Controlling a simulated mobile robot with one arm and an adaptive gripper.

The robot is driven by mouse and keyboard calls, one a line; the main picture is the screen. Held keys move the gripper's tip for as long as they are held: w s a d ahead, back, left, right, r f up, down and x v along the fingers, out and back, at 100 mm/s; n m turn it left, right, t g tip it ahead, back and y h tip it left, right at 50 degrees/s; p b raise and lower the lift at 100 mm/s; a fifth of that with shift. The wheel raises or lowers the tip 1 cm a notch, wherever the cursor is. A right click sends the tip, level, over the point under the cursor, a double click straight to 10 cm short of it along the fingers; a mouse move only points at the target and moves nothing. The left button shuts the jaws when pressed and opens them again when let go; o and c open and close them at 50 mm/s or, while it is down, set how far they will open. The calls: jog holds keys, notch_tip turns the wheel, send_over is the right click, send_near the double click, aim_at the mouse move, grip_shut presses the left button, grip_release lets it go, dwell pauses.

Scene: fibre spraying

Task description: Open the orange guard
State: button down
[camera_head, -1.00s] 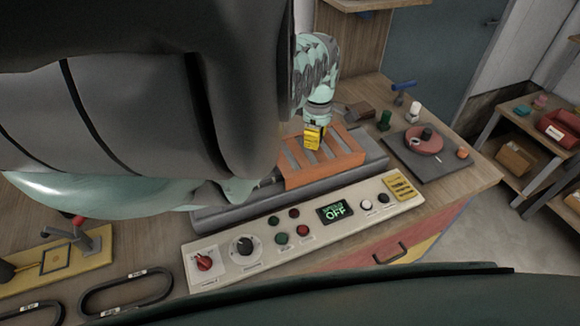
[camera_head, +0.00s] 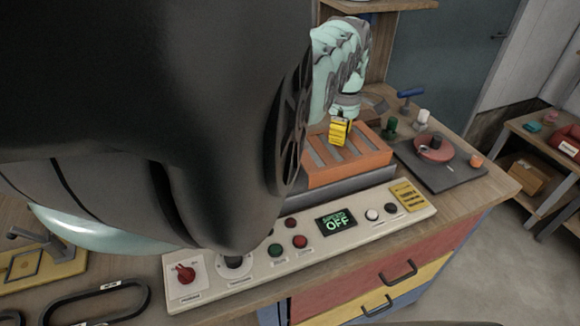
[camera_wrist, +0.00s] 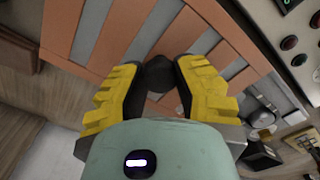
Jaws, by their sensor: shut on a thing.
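The orange guard (camera_head: 372,158) is a slatted cover over the grey machine bed (camera_head: 350,186) behind the control panel. Its front face shows, with the grey bed visible below it. My gripper (camera_head: 341,131), with yellow fingers, is at the guard's top, towards its far side. In the wrist view the orange slats (camera_wrist: 118,38) fill the upper part. There, my gripper (camera_wrist: 159,88) has its fingers on both sides of a dark round knob (camera_wrist: 158,72) on the guard and is shut on it. The guard's left end is hidden behind my arm.
The cream control panel (camera_head: 262,270) in front has knobs, buttons and a display (camera_head: 336,222) reading SPEED OFF. A white bottle (camera_head: 423,117) and a blue-handled tool (camera_head: 408,93) stand behind.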

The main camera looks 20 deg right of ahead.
jog(key=shift+a+f, duration=0.15)
jog(key=c, duration=1)
grip_release()
jog(key=shift+a, duration=0.1)
jog(key=o, duration=0.4)
jog(key=shift+w+r, duration=0.15)
jog(key=shift+r, duration=0.75)
notch_tip(320, 180, up, 10)
jog(key=shift+r, duration=0.2)
